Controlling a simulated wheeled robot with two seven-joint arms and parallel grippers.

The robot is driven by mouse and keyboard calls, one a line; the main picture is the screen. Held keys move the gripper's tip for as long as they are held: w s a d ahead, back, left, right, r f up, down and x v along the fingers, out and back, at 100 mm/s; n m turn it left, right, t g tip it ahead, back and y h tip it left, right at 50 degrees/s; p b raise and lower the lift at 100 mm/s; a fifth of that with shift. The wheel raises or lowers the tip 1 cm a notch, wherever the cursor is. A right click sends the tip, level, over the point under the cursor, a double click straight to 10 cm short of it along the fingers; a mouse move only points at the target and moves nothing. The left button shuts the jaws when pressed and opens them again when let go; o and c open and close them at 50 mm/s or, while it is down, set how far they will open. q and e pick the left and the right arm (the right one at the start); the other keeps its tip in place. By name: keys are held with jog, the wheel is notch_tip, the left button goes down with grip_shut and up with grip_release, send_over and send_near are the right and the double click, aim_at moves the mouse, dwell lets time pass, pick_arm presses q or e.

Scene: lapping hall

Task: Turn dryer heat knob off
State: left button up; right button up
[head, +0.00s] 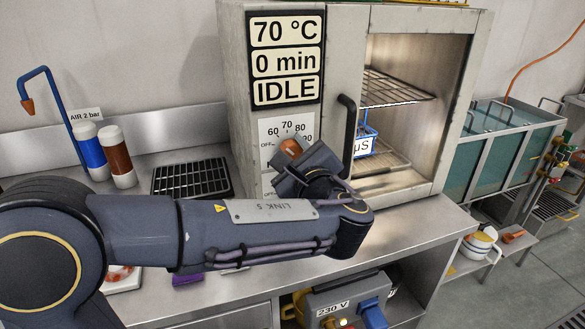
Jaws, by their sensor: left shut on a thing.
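The dryer (237,75) is a steel cabinet on the bench. Its display (286,60) reads 70 °C, 0 min, IDLE. Below it is a white dial plate (272,130) marked OFF, 60, 70, 80 and a partly covered 90. The heat knob (291,147), orange-brown on top, shows at the dial's middle, between my gripper's jaws. My left gripper (293,154) is shut on this knob. The gripper hides most of the knob, so its pointer setting cannot be read. A second plate below is mostly hidden by my arm. My right gripper is not in view.
A black handle (348,130) juts out right of the knob. Blue (89,150) and brown (116,155) bottles stand left. A 230 V box (340,303) sits below the bench.

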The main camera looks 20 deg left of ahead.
pick_arm(q)
jog(key=n+b, duration=0.1)
jog(key=b, duration=0.1)
jog(key=n+b, duration=0.1)
jog(key=n, duration=0.1)
jog(key=n+b, duration=0.2)
jog(key=shift+f+b, duration=0.3)
jog(key=shift+b, duration=0.05)
jog(key=shift+r+n+b, duration=0.15)
jog(key=shift+n+b, duration=0.95)
jog(key=shift+n, duration=0.2)
jog(key=o, duration=1)
jog(key=shift+r, duration=0.1)
jog(key=v, duration=0.8)
jog(key=shift+p, duration=0.35)
